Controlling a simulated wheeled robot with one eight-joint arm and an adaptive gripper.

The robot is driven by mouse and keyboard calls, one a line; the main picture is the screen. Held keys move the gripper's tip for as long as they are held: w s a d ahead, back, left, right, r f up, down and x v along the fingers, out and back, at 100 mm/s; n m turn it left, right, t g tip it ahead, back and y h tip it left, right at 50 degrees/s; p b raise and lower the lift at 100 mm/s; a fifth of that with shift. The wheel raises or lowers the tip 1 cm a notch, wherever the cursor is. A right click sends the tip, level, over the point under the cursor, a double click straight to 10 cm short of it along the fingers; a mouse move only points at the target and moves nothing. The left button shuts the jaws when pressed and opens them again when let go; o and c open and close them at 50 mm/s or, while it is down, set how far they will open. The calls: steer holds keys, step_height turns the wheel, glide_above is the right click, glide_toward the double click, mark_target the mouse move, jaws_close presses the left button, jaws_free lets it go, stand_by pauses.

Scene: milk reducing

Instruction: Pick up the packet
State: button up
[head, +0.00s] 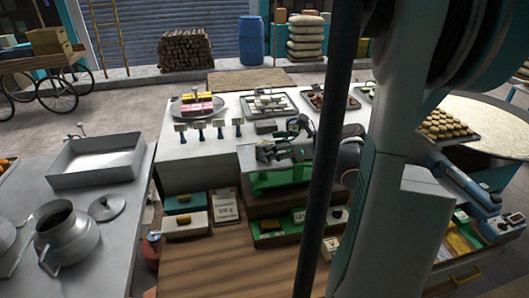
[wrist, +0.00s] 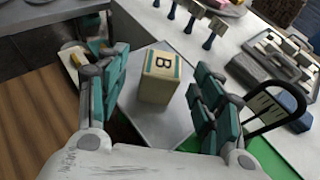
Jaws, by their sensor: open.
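A cream box-shaped packet (wrist: 159,77) with a dark letter B and a striped edge stands on a grey metal plate (wrist: 130,110) in the wrist view. My gripper (wrist: 163,88) is open, with one teal-padded finger on each side of the packet and visible gaps between. In the head view my gripper (head: 290,148) is over the green scale-like stand (head: 275,181) at the counter's front edge. I cannot clearly make out the packet there; the gripper covers that spot.
A dark handled metal object (wrist: 272,70) is close to the right finger. Shelves with other packets (head: 226,205) lie below. A pot (head: 70,235) and basin (head: 98,162) are at left.

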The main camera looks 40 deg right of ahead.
steer(key=x, duration=0.4)
steer(key=shift+w+d+f, duration=0.1)
steer(key=shift+w, duration=0.05)
steer(key=c, duration=1.3)
